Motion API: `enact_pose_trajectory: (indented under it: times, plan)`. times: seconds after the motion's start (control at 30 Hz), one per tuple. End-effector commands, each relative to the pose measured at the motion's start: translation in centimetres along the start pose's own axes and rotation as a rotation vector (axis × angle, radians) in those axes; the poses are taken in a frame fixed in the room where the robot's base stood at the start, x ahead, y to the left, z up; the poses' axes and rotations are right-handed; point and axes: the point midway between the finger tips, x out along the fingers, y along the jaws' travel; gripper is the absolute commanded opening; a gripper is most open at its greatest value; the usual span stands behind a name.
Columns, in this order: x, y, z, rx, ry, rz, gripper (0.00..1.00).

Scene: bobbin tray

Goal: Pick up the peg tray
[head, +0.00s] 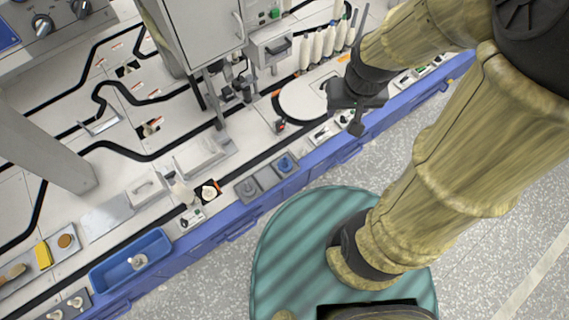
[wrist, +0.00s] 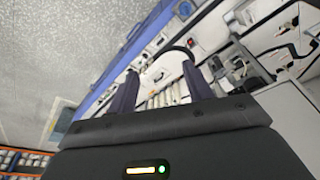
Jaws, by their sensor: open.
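No tray is clearly marked as the peg tray, so I cannot tell which one it is. A small grey tray (head: 259,177) with a grey knob and a blue knob (head: 286,163) sits near the counter's front edge. My gripper (head: 356,122) is above the counter at the right, well away from both trays. In the wrist view my gripper (wrist: 160,88) is open, with nothing between its fingers.
A white round plate (head: 300,98) and several upright white cones (head: 317,50) stand near my gripper. A grey cabinet (head: 203,40) rises at the back. A grey post (head: 45,150) stands at the left. Speckled floor (head: 480,230) lies in front of the blue-edged counter.

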Motion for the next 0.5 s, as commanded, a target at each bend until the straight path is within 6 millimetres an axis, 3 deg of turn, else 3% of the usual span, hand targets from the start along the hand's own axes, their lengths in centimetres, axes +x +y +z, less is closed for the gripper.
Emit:
enact_pose_trajectory:
  times: [0.17, 0.5]
  plan:
    - [5.5, -1.3, -1.3, -0.04, -0.039, -0.018, 0.51]
    - [22.7, -7.7, -4.4, -0.21, -0.15, -0.049, 0.51]
